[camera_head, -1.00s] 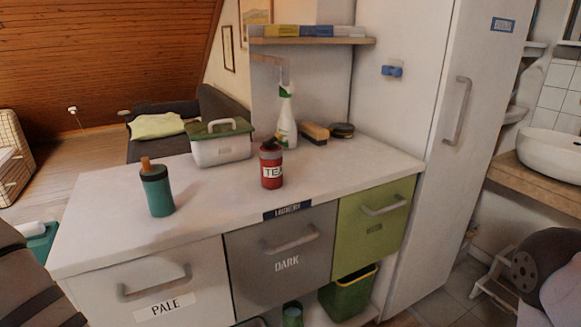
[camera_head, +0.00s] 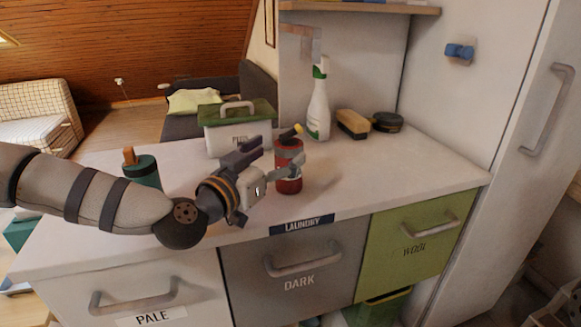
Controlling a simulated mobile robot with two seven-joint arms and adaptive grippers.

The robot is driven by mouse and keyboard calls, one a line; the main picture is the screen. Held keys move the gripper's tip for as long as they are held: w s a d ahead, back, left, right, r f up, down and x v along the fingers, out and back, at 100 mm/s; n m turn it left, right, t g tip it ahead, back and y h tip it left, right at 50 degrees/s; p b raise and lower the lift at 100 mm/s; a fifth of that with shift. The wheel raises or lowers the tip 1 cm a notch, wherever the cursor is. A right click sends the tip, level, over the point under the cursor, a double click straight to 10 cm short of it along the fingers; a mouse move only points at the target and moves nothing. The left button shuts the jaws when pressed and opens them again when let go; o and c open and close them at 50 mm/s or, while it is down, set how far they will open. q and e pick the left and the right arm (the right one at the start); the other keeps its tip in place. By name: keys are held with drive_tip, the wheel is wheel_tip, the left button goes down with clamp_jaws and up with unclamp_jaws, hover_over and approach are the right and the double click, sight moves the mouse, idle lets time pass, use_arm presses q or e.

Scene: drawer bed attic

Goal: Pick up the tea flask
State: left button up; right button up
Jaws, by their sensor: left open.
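The tea flask (camera_head: 289,186) is a red cylinder standing upright on the white counter. Its "TEA" label and much of its upper part are now hidden behind my left gripper. My left gripper (camera_head: 292,149) is open at the upper part of the flask, reaching in from the left. One finger is near the top of the flask and the other is across its side. I cannot tell whether either finger touches it. My right gripper is not in view.
A teal flask (camera_head: 142,170) with an orange stopper stands behind my left arm. A green-lidded white box (camera_head: 238,131), a spray bottle (camera_head: 318,108), a brush (camera_head: 352,124) and a dark round tin (camera_head: 387,122) stand farther back. The counter's right part (camera_head: 420,168) is clear.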

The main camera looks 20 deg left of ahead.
use_arm(q)
drive_tip(key=x, duration=0.4)
drive_tip(key=shift+d+f, duration=0.2)
drive_tip(key=shift+d, duration=0.1)
drive_tip(key=shift+r, duration=0.1)
drive_tip(key=c, duration=1.4)
